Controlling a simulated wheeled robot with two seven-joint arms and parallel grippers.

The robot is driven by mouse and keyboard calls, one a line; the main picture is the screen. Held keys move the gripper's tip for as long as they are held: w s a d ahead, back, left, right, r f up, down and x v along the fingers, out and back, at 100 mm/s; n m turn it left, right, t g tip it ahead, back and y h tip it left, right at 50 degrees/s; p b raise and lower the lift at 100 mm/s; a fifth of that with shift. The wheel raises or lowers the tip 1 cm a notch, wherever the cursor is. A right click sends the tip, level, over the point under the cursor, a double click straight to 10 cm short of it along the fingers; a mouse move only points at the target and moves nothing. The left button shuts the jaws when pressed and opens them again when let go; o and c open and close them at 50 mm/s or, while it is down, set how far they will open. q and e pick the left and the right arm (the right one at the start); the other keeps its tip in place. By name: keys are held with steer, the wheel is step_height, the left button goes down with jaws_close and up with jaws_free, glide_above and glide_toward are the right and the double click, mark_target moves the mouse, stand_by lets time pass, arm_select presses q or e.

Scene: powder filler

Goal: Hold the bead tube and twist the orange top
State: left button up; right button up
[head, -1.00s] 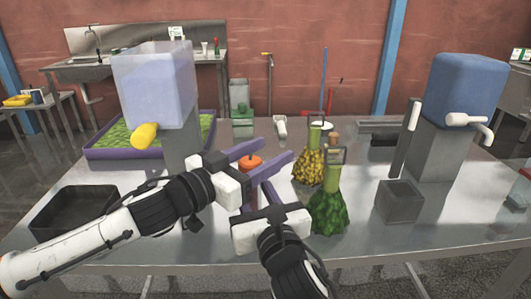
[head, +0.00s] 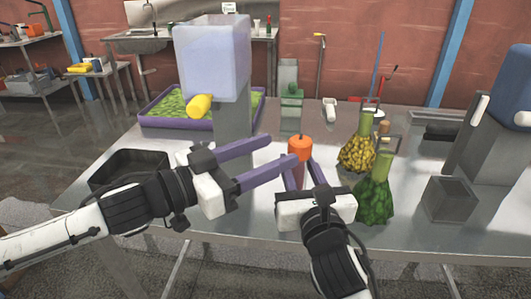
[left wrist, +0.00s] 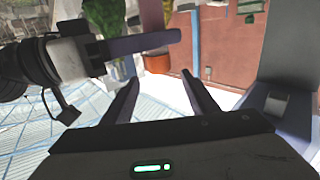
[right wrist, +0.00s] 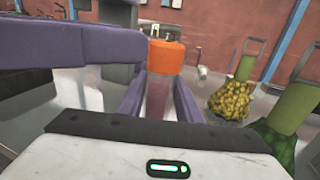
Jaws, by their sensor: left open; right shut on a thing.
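The bead tube (right wrist: 158,97) is a clear pinkish cylinder, upright between the fingers of my right gripper (head: 300,168), which is shut on it. The orange top (head: 300,147) sits on the tube, above the right fingers; it also shows in the right wrist view (right wrist: 166,56). My left gripper (head: 283,150) is open, its long purple fingers pointing right. Its tips are just left of the orange top, with nothing between them. In the left wrist view, the open fingers (left wrist: 160,85) are empty. The tube's lower part is hidden by my right gripper.
A clear hopper (head: 212,65) with a yellow knob (head: 199,105) stands behind my left gripper, before a purple tray (head: 150,122). A black bin (head: 130,168) is left, a grey box (head: 449,200) right.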

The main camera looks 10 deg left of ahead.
stand_by(0.4)
steer(key=o, duration=1.3)
steer(key=shift+c, duration=0.2)
steer(key=shift+s, duration=0.1)
